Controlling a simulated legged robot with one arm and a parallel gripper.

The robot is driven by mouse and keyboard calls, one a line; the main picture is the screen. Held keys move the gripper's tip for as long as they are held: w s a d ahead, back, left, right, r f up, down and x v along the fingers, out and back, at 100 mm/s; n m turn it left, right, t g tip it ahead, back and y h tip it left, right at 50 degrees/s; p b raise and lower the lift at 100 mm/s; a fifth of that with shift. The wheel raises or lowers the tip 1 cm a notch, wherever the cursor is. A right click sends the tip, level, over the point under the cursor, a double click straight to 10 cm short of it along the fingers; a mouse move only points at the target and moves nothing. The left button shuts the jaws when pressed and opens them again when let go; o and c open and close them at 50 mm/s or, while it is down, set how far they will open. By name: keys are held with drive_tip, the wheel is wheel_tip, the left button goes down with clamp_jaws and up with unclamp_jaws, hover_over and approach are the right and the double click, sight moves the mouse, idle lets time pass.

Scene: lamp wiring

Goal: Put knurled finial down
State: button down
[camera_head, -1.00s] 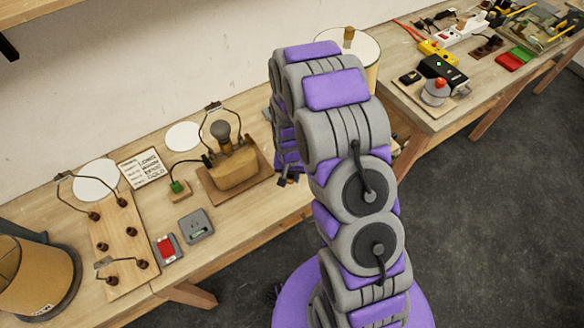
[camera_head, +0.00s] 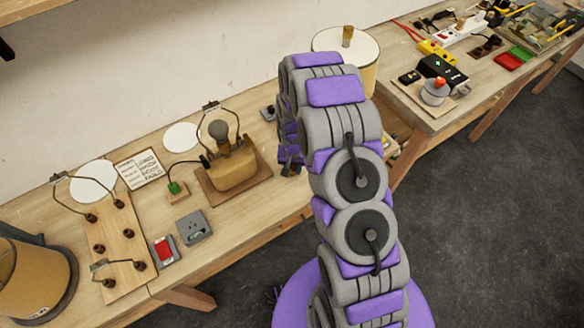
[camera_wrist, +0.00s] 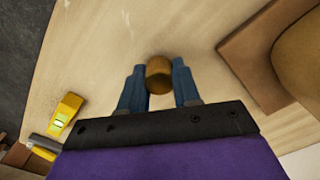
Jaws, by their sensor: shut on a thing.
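The knurled finial (camera_wrist: 159,76) is a small brass-brown cylinder in the wrist view. It sits between the two blue fingers of my gripper (camera_wrist: 157,70), which is shut on it. Bare pale wooden bench top (camera_wrist: 110,45) shows below and around it. I cannot tell whether the finial touches the bench. In the head view my gripper (camera_head: 290,171) is small and partly hidden by my arm, over the bench right of the brown lamp base (camera_head: 234,168). The finial cannot be made out there.
The lamp base stands on a brown board (camera_head: 208,190), whose edge also shows right of my gripper in the wrist view (camera_wrist: 232,55). A yellow tool (camera_wrist: 65,113) lies at the left there. A cream lampshade (camera_head: 330,40) stands behind my arm. Bench around the finial is clear.

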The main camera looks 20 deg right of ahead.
drive_tip(key=shift+d+f, duration=0.25)
drive_tip(key=shift+d, duration=0.2)
drive_tip(key=shift+f, duration=0.25)
drive_tip(key=shift+a+f, duration=0.1)
drive_tip(key=shift+a, duration=0.15)
drive_tip(key=c, duration=1.1)
unclamp_jaws()
drive_tip(key=shift+a, duration=0.2)
drive_tip(key=shift+o, duration=1.5)
drive_tip(key=shift+d, duration=0.3)
drive_tip(key=shift+a, duration=0.1)
